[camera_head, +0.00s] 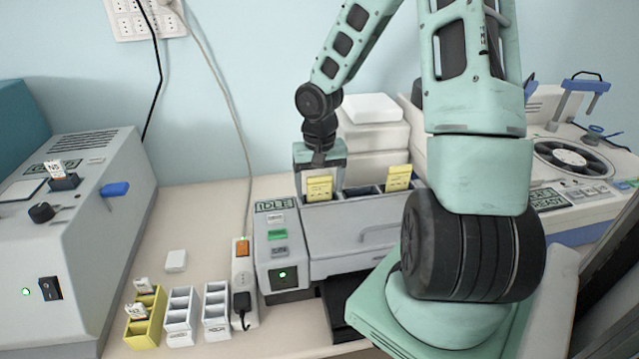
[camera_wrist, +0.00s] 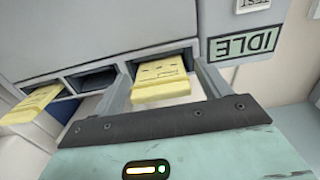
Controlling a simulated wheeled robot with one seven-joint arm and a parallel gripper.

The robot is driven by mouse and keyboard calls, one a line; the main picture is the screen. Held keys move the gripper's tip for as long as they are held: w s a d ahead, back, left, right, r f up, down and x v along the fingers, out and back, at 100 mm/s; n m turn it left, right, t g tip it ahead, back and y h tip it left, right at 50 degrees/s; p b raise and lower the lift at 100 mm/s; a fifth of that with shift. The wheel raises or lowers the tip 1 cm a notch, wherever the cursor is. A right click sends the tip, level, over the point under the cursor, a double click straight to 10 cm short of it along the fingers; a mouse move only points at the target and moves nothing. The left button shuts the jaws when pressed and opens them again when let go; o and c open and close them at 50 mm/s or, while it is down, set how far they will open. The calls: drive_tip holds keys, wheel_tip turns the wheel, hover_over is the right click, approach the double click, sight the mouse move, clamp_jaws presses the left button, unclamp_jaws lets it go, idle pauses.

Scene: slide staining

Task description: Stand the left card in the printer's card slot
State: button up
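A yellow card (camera_head: 319,188) stands upright in the left slot of the grey machine (camera_head: 340,235) with the IDLE display. My gripper (camera_head: 319,165) is right behind and above it. In the wrist view this card (camera_wrist: 160,80) lies between the two fingers of my gripper (camera_wrist: 165,80), with a gap at the right finger, so the fingers look open around it. A second yellow card (camera_head: 398,177) stands in the right slot, and it shows at the left of the wrist view (camera_wrist: 34,104). The slot between them is empty. The cards' lower ends are hidden in the slots.
A grey machine (camera_head: 75,230) at left holds a small white card (camera_head: 54,168) in a dark holder. A yellow rack (camera_head: 146,318) with white cards and two white racks (camera_head: 181,315) stand in front. A power strip (camera_head: 243,285) stands beside the IDLE machine. My arm hides the centre right.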

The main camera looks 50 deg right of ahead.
wheel_tip(320, 180, up, 12)
drive_tip(key=s+a+n, duration=0.2)
drive_tip(key=a+n, duration=0.2)
drive_tip(key=a, duration=0.7)
drive_tip(key=s+a+n, duration=0.2)
drive_tip(key=a+n, duration=0.2)
drive_tip(key=a, duration=0.6)
drive_tip(key=s+a+n, duration=0.7)
drive_tip(key=s+a, duration=0.5)
drive_tip(key=s, duration=0.1)
drive_tip(key=shift+a+f+y, duration=0.15)
drive_tip(key=shift+f+y, duration=0.15)
drive_tip(key=shift+f, duration=0.15)
drive_tip(key=shift+f, duration=0.1)
